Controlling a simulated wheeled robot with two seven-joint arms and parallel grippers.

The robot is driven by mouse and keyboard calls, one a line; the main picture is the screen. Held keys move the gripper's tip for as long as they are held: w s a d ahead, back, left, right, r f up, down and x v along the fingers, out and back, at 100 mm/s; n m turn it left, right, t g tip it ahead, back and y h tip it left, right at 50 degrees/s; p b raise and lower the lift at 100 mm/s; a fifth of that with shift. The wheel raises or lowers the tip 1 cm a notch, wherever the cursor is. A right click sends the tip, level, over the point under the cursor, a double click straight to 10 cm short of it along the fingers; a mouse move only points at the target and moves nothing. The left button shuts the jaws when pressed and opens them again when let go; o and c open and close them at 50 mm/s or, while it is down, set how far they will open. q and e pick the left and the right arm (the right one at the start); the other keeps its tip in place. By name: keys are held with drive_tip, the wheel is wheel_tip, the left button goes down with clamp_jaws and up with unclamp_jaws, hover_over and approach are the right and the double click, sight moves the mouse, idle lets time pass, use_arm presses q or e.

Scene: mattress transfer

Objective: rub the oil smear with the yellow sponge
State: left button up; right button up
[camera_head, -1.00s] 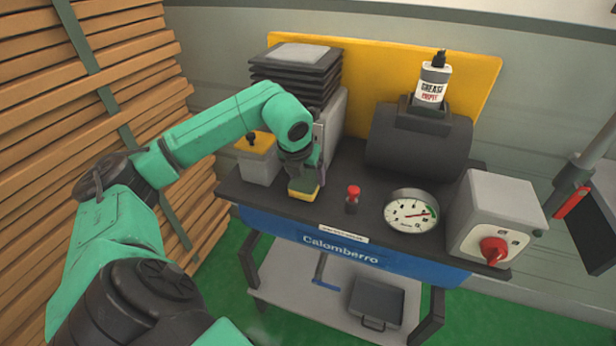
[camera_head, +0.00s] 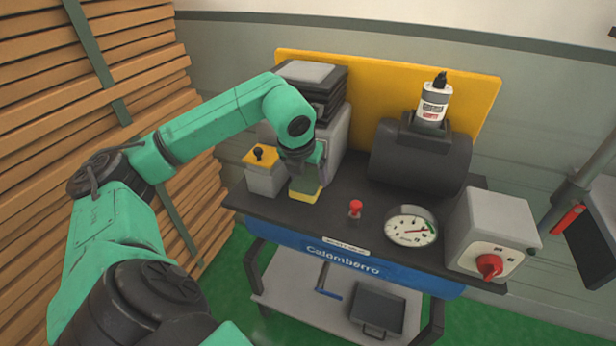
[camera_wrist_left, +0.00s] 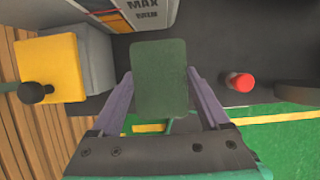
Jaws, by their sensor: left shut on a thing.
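My left gripper (camera_head: 304,176) is shut on the yellow sponge (camera_head: 305,196), a yellow block with a green upper side. It holds the sponge over the left part of the dark bench top (camera_head: 332,220). Whether the sponge touches the top cannot be told. In the left wrist view the sponge's green side (camera_wrist_left: 160,78) fills the space between the two purple fingers. No oil smear can be made out in either view; the gripper and sponge hide part of the top. My right gripper is not in view.
A grey box with a yellow lid (camera_head: 262,172) stands just left of the sponge. A grey machine (camera_head: 337,140) is behind it. A red button (camera_head: 355,208) and a round gauge (camera_head: 411,229) are to the right. Wooden slats (camera_head: 70,100) line the left.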

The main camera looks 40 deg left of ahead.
use_arm(q)
wheel_tip(320, 180, up, 3)
drive_tip(key=shift+r+p, duration=0.15)
drive_tip(key=shift+p, duration=1.1)
drive_tip(key=shift+f, duration=0.2)
